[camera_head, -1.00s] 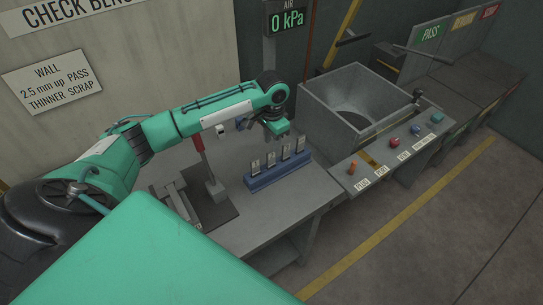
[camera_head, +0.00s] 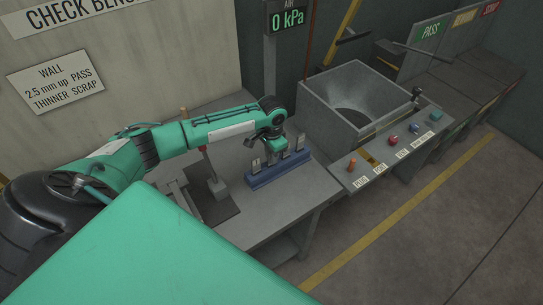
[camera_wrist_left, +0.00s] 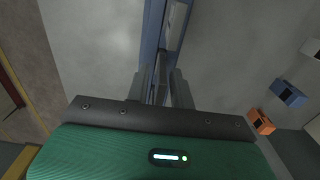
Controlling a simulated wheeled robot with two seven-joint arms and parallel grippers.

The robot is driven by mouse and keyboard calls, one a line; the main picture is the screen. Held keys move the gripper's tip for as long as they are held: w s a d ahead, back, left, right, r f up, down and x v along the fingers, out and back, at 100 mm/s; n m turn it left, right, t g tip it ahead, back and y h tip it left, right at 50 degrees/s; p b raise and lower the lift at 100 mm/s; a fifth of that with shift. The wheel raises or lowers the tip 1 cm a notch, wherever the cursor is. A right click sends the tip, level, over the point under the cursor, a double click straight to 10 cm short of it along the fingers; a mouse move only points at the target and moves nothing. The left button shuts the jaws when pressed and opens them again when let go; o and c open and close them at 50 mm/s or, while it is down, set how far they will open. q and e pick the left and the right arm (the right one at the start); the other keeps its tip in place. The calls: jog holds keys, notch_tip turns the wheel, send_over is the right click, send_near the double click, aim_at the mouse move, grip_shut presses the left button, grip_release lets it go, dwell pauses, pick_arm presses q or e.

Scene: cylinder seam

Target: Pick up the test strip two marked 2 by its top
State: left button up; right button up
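The blue rack (camera_head: 264,181) stands on the grey bench with small upright test strips in a row. A strip (camera_head: 255,169) shows at its left end and another (camera_head: 300,144) at its right end. My left gripper (camera_head: 273,157) points down over the second place from the left and hides the strip there. In the left wrist view, my left gripper's two fingers (camera_wrist_left: 160,90) stand apart on either side of a narrow grey strip top (camera_wrist_left: 160,72), above the blue rack (camera_wrist_left: 152,35). The strip's number cannot be read. My right gripper is out of view.
A red-topped upright fixture (camera_head: 213,178) stands left of the rack. A grey hopper (camera_head: 354,98) and a button panel (camera_head: 398,147) lie to the right. The bench front (camera_head: 300,200) is clear.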

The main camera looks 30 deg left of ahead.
pick_arm(q)
grip_shut()
jog(key=shift+r, duration=0.15)
